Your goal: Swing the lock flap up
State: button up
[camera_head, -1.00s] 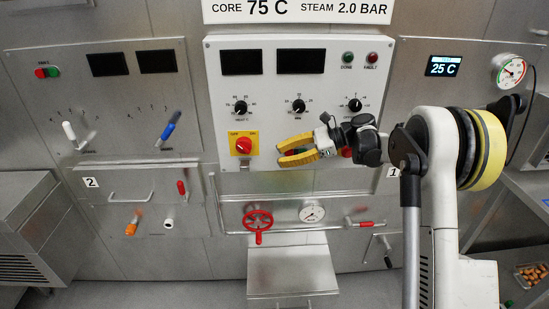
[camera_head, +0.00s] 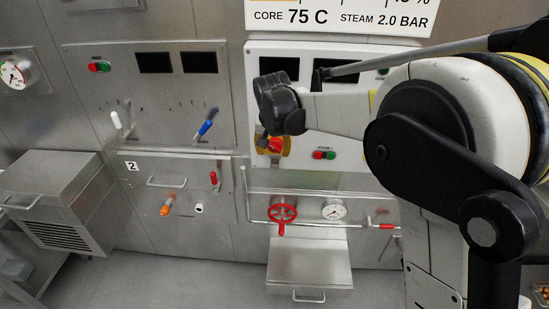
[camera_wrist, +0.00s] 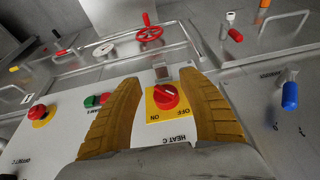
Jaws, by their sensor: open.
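The red rotary switch (camera_wrist: 165,96) on its yellow OFF/ON plate (camera_wrist: 155,116) lies between my gripper's fingers in the wrist view. A small metal tab, which looks like the lock flap (camera_wrist: 161,72), sits at the plate's edge beyond the switch, near the fingertips. My gripper (camera_wrist: 160,78) is open, with one yellow finger on each side of the switch and nothing held. I cannot tell whether either finger touches the panel or the flap. In the head view the red switch (camera_head: 275,145) shows below my black wrist, which hides much of the gripper.
Green and red buttons (camera_head: 324,155) sit right of the switch. A red handwheel (camera_head: 283,212) and a gauge (camera_head: 334,210) are below, behind a metal rail.

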aim_at(274, 164)
jog(key=b+x, duration=0.1)
jog(key=x, duration=0.2)
jog(key=b+x, duration=0.1)
jog(key=x, duration=0.3)
jog(key=b+x, duration=0.1)
jog(key=x, duration=0.2)
jog(key=shift+w+d+f, duration=0.1)
jog(key=shift+w+f, duration=0.05)
jog(key=shift+w, duration=0.2)
jog(key=shift+c, duration=0.5)
grip_shut()
